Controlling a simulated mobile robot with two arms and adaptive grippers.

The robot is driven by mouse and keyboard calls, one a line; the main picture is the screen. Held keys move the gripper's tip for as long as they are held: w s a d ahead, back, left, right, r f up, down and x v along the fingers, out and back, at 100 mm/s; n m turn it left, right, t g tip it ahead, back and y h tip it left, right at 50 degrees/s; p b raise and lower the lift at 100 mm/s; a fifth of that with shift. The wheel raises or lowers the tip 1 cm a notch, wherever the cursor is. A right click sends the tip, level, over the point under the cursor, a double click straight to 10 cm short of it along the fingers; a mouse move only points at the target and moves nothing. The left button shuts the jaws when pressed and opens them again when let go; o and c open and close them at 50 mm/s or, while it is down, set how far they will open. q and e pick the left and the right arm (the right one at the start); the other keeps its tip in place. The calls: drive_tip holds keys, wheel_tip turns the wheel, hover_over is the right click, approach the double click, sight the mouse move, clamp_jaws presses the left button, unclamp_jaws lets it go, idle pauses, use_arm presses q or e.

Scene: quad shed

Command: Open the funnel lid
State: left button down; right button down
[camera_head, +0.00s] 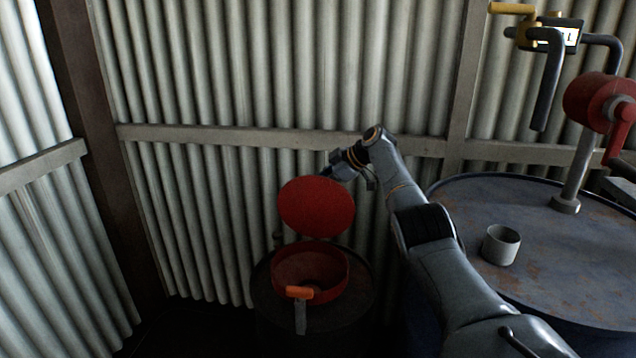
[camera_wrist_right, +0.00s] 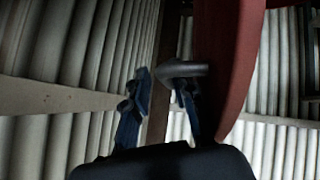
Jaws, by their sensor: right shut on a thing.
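The red funnel (camera_head: 283,278) sits on a dark drum at the lower middle of the head view. Its round red lid (camera_head: 316,205) stands raised and steeply tilted above the back of the bowl, so the bowl's inside shows. The lid also shows edge-on in the right wrist view (camera_wrist_right: 238,60). My right gripper (camera_head: 340,170) is behind the lid's upper right edge, its fingers partly hidden in the head view. In the wrist view it (camera_wrist_right: 160,86) is shut on the grey lid handle (camera_wrist_right: 184,69), which sticks out from the lid. My left gripper is not in view.
An orange-tipped lever (camera_head: 299,293) is at the funnel's front. The dark drum (camera_head: 265,300) stands close to the corrugated wall. A larger blue drum (camera_head: 460,205) at right bears a grey cup (camera_head: 501,245) and a red crank pump (camera_head: 598,103).

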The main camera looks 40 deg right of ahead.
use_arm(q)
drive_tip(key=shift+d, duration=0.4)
use_arm(e)
drive_tip(key=shift+d+f, duration=0.25)
drive_tip(key=shift+d, duration=0.15)
drive_tip(key=c, duration=1.7)
unclamp_jaws()
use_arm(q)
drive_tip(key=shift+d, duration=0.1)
use_arm(e)
drive_tip(key=shift+w+d+f, duration=0.1)
drive_tip(key=shift+w+f, duration=0.05)
drive_tip(key=shift+f, duration=0.15)
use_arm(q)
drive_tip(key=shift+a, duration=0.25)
use_arm(e)
drive_tip(key=shift+r, duration=0.15)
